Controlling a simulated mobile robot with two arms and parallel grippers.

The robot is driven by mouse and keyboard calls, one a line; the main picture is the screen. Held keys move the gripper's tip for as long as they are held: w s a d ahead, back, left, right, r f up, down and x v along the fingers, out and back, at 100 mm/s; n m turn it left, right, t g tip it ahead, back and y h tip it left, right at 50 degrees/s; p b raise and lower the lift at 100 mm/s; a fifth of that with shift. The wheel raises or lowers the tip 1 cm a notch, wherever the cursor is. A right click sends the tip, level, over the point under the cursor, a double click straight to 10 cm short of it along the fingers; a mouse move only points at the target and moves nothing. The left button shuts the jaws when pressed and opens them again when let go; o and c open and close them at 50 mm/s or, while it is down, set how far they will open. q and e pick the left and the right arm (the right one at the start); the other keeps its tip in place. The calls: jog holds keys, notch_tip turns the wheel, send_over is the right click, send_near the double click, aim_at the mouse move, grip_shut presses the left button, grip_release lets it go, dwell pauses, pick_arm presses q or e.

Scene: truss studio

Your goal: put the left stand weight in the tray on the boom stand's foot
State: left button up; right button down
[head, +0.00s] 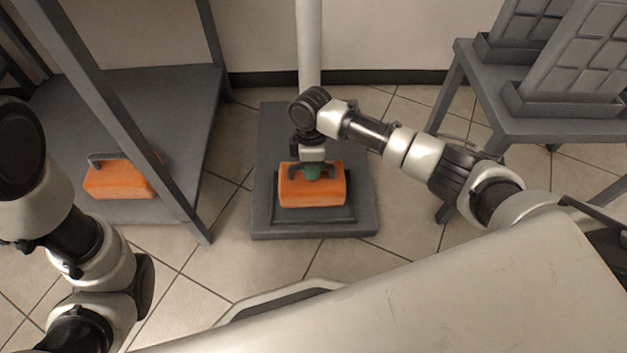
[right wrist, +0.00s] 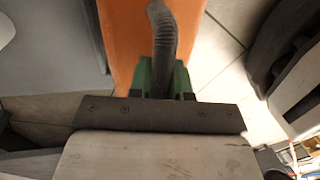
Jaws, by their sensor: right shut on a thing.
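An orange stand weight (head: 312,192) with a dark grey handle (right wrist: 163,45) is in my right gripper (head: 312,172). The gripper points down, its green-padded fingers shut on the handle. The weight's orange body (right wrist: 125,40) also shows in the right wrist view. In the head view it lies over the dark tray (head: 290,215) on the boom stand's grey foot (head: 268,140). I cannot tell whether it touches the tray floor. A second orange weight (head: 120,182) sits on the grey shelf at left, partly behind a post. My left arm shows at left, its gripper out of view.
The boom stand's pale pole (head: 308,45) rises behind the foot. The rack's slanting grey post (head: 130,130) stands left of the foot. A grey table (head: 560,128) with panelled units stands at right. Tiled floor is clear around the foot.

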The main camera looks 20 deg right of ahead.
jog(key=shift+w, duration=0.25)
notch_tip(320, 180, down, 4)
jog(key=b, duration=0.4)
jog(key=shift+r, duration=0.1)
jog(key=c, duration=1.1)
grip_release()
jog(key=shift+s+f, duration=0.1)
jog(key=shift+f, duration=0.15)
jog(key=shift+o, duration=0.2)
jog(key=shift+r, duration=0.1)
